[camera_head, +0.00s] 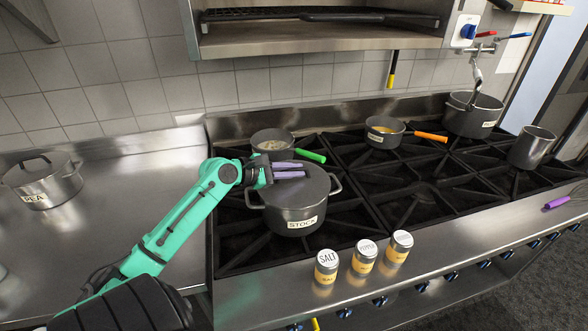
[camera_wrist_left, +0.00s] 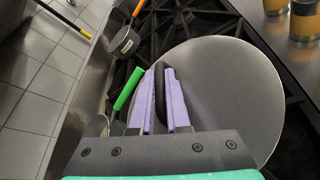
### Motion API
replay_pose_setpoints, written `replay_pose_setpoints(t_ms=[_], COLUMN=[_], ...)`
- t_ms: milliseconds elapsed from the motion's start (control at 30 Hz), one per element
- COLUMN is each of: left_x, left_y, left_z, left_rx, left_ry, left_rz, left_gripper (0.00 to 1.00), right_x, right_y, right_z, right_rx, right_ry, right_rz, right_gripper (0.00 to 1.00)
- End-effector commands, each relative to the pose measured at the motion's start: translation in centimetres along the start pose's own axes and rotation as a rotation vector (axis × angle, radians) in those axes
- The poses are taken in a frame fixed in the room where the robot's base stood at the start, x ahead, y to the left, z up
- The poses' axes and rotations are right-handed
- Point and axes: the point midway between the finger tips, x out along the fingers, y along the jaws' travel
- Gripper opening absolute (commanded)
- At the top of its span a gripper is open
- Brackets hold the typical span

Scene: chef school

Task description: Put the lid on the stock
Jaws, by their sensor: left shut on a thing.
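The stock pot (camera_head: 293,220), a dark pot labelled STOCK, stands on the front left of the stove. Its dark grey round lid (camera_head: 312,190) sits over the pot's top, and I see no clear gap between them. My left gripper (camera_head: 290,170) is at the top of the lid, with its purple fingers closed around the handle. In the left wrist view the fingers (camera_wrist_left: 165,95) pinch the black lid handle (camera_wrist_left: 160,90), and the lid's surface (camera_wrist_left: 225,90) fills the right side. My right gripper is in neither view.
A green-handled pot (camera_head: 272,140) stands just behind the stock. Three shakers (camera_head: 363,258) stand on the stove's front edge. A lidded PEA-labelled pot (camera_head: 45,182) is on the left counter. An orange-handled saucepan (camera_head: 384,133) and a larger pot (camera_head: 472,115) stand at the back.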

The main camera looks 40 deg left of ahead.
Motion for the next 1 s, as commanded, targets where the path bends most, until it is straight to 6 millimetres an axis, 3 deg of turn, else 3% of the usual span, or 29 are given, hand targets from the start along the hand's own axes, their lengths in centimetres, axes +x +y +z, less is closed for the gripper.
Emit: replay_pose_setpoints(t_ms=[33,67,100,133,567,767,1000], left_x=[0.0,0.0,0.0,0.0,-0.8,-4.8,-11.4], left_y=[0.1,0.1,0.1,0.1,-0.1,-0.1,-0.1], left_z=[0.1,0.1,0.1,0.1,-0.1,-0.3,-0.2], left_rx=[0.001,0.001,0.001,0.001,-0.002,-0.002,-0.001], left_ry=[-0.001,-0.001,-0.001,-0.001,-0.001,0.000,0.001], left_rz=[0.001,0.001,0.001,0.001,-0.001,0.003,0.004], left_gripper=[0.00,0.25,0.41,0.49,0.49,0.49,0.49], right_x=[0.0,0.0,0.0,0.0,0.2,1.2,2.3], right_y=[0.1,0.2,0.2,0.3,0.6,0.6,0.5], right_z=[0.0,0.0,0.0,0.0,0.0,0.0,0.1], right_rx=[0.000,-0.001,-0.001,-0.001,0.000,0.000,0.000], right_ry=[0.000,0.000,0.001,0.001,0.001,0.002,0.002], right_rz=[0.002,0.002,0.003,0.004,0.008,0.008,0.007], right_gripper=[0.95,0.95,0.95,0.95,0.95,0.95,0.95])
